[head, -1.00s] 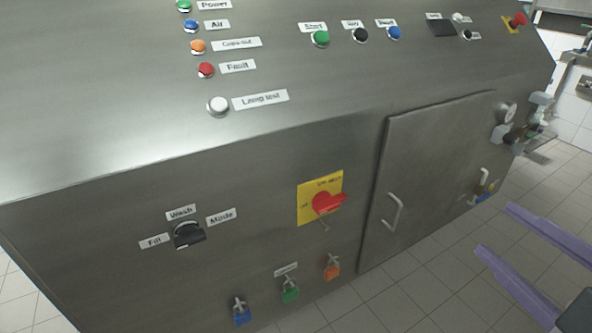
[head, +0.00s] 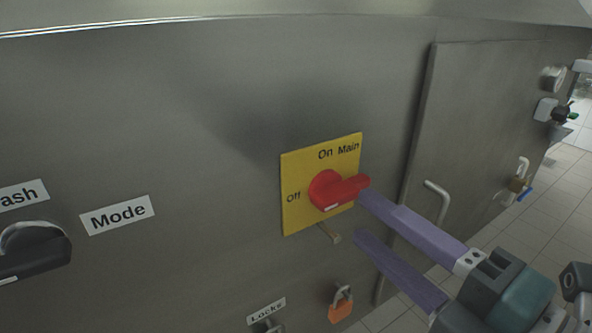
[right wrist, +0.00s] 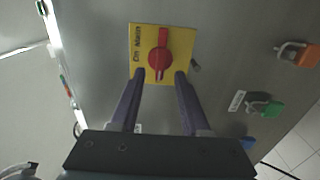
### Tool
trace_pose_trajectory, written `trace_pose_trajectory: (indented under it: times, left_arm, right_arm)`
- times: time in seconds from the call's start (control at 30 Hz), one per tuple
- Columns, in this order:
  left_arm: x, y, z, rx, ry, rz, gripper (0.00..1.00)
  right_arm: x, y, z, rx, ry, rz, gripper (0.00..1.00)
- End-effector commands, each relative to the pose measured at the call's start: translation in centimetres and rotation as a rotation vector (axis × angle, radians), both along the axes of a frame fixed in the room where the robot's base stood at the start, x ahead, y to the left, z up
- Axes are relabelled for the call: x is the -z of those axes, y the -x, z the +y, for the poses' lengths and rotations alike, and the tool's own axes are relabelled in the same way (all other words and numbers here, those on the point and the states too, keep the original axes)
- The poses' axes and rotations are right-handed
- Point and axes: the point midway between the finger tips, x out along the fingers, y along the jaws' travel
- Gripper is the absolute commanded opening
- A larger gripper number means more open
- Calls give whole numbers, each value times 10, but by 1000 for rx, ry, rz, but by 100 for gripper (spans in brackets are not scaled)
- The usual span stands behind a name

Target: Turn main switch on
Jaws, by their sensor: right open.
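The main switch is a red rotary handle (head: 338,189) on a yellow plate (head: 292,215) on the machine's front panel. The plate reads "On Main" at the top and "Off" at the left. The handle lies about level across the panel, its end toward the right. My right gripper (head: 361,215) is open, its purple fingertips close to the switch. In the right wrist view, the red handle (right wrist: 158,60) shows between and ahead of the two fingertips (right wrist: 160,75). I cannot tell whether a finger touches it. My left gripper is not in view.
An orange padlock (head: 341,306) hangs below the switch, beside a "Locks" label (head: 266,311). A door with a handle (head: 438,202) is to the right. The black mode selector (head: 35,250) is at the left. A green padlock (right wrist: 268,107) shows in the right wrist view.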

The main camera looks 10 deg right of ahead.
Motion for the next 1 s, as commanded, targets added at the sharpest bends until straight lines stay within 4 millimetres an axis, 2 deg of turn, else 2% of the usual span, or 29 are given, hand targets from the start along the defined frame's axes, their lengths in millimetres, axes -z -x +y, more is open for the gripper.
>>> trace_pose_trajectory:
  times: [0.1,0.3,0.63,1.0]
  left_arm:
    - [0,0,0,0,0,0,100]
    - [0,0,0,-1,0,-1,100]
    - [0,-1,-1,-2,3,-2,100]
    - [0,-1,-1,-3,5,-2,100]
  right_arm:
    - [-1,-21,7,0,-2,-2,46]
    - [0,-40,14,1,-2,1,46]
    - [0,-44,16,1,-2,2,46]
    - [0,-44,16,2,-2,2,6]
